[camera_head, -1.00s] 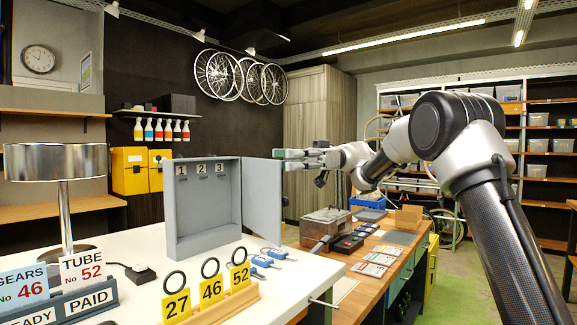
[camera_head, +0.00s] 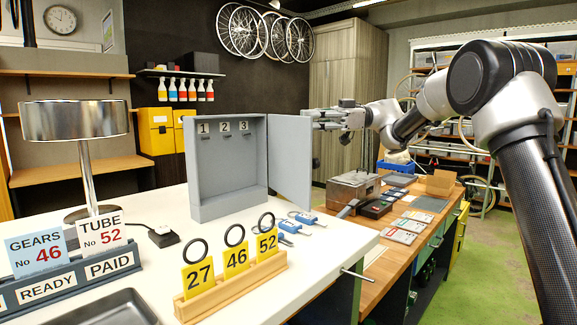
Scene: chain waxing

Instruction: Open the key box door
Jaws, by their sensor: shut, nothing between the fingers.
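The grey key box (camera_head: 228,168) stands upright on the white table, its front facing me. Inside are number labels 1, 2 and 3 with hooks below them. Its door (camera_head: 290,160) stands swung wide open to the right, showing the inside of the box. My gripper (camera_head: 318,114) is shut and empty, at the upper outer edge of the door. I cannot tell whether the fingertips touch the door. My arm reaches in from the right.
Yellow tags 27, 46 and 52 (camera_head: 236,259) stand in a wooden holder before the box. Blue-tagged keys (camera_head: 290,226) lie beside the box. A chrome lamp (camera_head: 77,121) and a sign rack (camera_head: 66,284) stand left. A wooden bench (camera_head: 378,259) with tools is at right.

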